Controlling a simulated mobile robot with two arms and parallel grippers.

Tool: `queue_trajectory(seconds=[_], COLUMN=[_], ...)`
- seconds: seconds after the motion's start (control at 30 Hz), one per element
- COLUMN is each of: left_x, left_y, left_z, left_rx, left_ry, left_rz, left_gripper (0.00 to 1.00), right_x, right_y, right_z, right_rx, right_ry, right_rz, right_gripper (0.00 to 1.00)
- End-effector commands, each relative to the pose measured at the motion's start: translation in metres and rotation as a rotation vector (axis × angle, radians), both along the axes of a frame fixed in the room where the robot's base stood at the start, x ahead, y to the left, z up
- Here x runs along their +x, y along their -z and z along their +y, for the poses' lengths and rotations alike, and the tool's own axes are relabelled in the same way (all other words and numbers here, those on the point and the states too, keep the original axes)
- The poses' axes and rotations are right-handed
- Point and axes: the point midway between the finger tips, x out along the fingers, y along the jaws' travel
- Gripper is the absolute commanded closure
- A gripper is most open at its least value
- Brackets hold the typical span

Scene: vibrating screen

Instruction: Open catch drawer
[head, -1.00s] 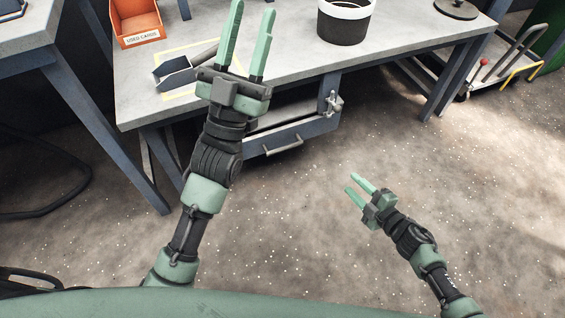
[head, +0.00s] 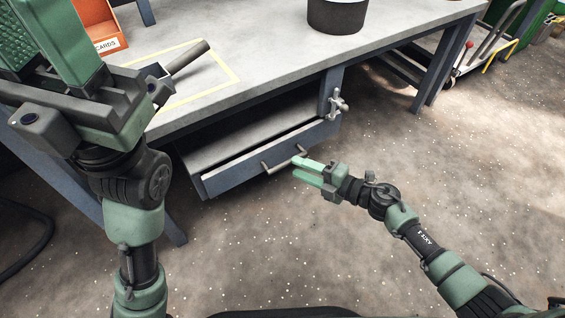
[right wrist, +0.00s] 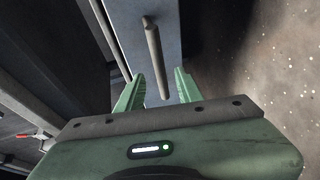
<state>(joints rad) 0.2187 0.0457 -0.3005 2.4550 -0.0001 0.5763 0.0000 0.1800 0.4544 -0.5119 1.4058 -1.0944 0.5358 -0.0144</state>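The catch drawer (head: 235,172) hangs under the workbench, with a blue-grey front and a bar handle (head: 278,160). A grey surface and a dark gap show behind the top edge of its front. My right gripper (head: 299,169) is at the right end of the handle, fingers apart. In the right wrist view, the handle (right wrist: 154,50) runs down the drawer front (right wrist: 122,22), its lower end between the open fingers (right wrist: 159,78). I see no finger closed on it. My left gripper (head: 40,45) is large at the upper left, fingers apart and tips cut off.
A metal clamp (head: 338,104) is on the bench post right of the drawer. On the tabletop (head: 270,68) are a dark pot (head: 337,16), a scoop-like tool (head: 184,60) in a yellow outline and an orange bin (head: 104,30). The floor in front is clear.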

Motion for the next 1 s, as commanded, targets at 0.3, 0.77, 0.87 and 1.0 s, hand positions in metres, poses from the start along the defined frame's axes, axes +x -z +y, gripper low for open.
queue_trajectory(seconds=[0.3, 0.77, 0.87, 1.0], left_x=[-0.012, -0.013, -0.013, -0.013], left_y=[-0.006, -0.008, -0.008, -0.008], left_z=[-0.001, -0.002, -0.002, -0.002], left_rx=[0.004, 0.006, 0.006, 0.006], left_ry=[-0.004, -0.005, -0.005, -0.005], left_rz=[-0.060, -0.065, -0.065, -0.064], left_gripper=[0.64, 0.64, 0.64, 0.64], right_x=[0.027, 0.030, 0.030, 0.030], right_y=[0.010, 0.010, 0.010, 0.010], right_z=[0.035, 0.040, 0.040, 0.040], right_rx=[0.002, 0.001, 0.000, 0.000], right_ry=[0.001, 0.001, 0.001, 0.001], right_rz=[0.001, 0.001, 0.002, 0.002], right_gripper=[0.64, 0.92, 1.00, 1.00])
